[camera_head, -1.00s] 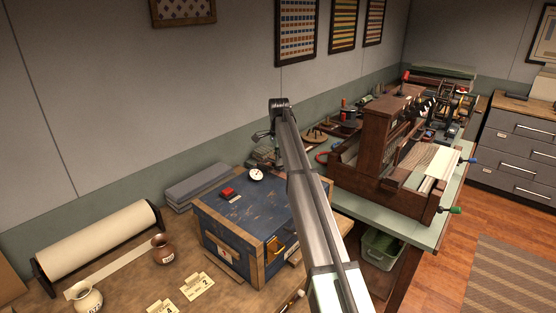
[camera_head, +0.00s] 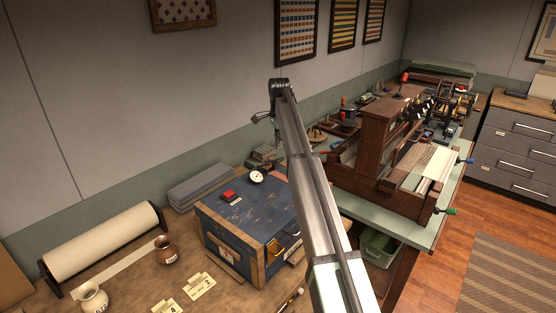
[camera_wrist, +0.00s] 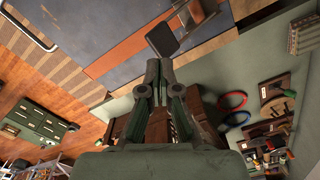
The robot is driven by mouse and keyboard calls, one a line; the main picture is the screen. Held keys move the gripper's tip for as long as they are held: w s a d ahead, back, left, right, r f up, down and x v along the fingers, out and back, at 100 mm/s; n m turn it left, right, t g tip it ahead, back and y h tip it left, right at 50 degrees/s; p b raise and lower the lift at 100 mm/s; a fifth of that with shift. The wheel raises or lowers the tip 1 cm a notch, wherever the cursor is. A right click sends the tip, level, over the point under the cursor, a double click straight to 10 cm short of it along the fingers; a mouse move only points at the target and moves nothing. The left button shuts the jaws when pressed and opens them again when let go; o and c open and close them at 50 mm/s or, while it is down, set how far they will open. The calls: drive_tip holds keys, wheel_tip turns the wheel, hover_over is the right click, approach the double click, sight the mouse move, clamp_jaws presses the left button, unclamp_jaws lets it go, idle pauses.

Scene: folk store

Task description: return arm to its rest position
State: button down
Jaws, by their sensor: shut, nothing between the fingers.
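My gripper (camera_wrist: 160,72) shows in the wrist view with its two fingers together and nothing between them. In the head view my arm reaches up from the bottom, and the gripper (camera_head: 267,115) is small and partly hidden behind the arm's far end. It is in the air, apart from the wall and the tables. The wrist view looks out over the room at a tilt.
A blue wooden chest (camera_head: 243,222) stands on the brown table left of my arm, with a copper jug (camera_head: 164,250) and a paper roll (camera_head: 102,238) further left. A wooden loom (camera_head: 385,150) stands on the green table (camera_head: 360,208) to the right.

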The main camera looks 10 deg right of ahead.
idle(0.8)
